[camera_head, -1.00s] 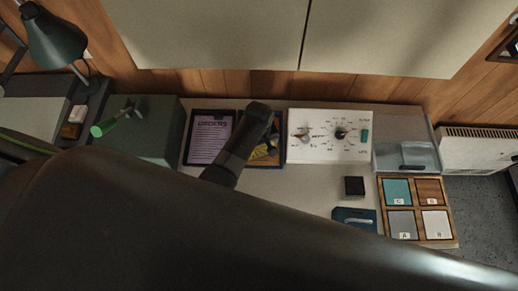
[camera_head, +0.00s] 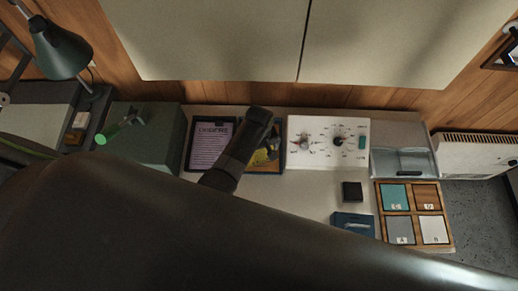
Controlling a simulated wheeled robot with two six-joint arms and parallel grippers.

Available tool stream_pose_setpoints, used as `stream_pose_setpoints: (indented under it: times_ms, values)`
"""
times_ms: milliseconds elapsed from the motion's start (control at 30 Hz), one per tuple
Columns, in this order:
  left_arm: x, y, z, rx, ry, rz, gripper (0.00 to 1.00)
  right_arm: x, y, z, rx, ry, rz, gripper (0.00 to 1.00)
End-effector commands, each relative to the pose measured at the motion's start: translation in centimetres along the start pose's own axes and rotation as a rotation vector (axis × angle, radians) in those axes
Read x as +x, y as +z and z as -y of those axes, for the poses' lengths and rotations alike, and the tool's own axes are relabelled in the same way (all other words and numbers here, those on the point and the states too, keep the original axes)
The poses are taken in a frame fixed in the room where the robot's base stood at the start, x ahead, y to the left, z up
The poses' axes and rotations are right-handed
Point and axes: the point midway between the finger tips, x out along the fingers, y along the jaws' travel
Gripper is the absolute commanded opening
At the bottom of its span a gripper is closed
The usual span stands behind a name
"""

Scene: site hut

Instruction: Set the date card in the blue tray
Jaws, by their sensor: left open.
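A blue-edged flat tray or frame (camera_head: 262,169) with yellow and dark contents lies on the counter, partly hidden by my left gripper (camera_head: 258,122). My left gripper is dark, open, and hangs over the left part of it; its fingers are hard to make out. I see nothing held in it. A second, smaller blue item (camera_head: 353,220) with a pale label lies farther right, its lower part cut off by my arm. I cannot tell which item is the date card. My right gripper is not in view.
A dark-framed printed sheet (camera_head: 210,146) lies left of the gripper. A white dial panel (camera_head: 327,142) stands to the right. Farther right are a small black block (camera_head: 352,191), a clear bin (camera_head: 404,162) and a wooden four-part tray (camera_head: 410,183) with lettered tiles. My large arm hides the front.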

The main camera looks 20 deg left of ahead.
Motion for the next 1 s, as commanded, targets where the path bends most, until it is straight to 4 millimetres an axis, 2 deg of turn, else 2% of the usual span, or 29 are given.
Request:
stream_pose_setpoints:
  times_ms: [33, 333, 400, 700, 1000]
  values:
    - [-1.3, 0.0, 0.0, 0.000, 0.000, 0.000, 1.00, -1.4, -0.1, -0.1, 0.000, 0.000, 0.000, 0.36]
    - [-4.6, 0.0, 0.0, 0.000, 0.000, 0.000, 1.00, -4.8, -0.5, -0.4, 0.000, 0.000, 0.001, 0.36]
    - [-5.3, -0.1, -0.1, -0.001, 0.003, -0.002, 1.00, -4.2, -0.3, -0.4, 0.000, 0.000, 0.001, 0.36]
    - [-9.0, -0.1, -0.1, 0.000, 0.001, -0.002, 1.00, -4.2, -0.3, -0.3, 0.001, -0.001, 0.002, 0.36]
    - [-9.7, 0.0, 0.0, 0.000, 0.000, 0.000, 1.00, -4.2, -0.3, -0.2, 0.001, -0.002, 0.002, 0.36]
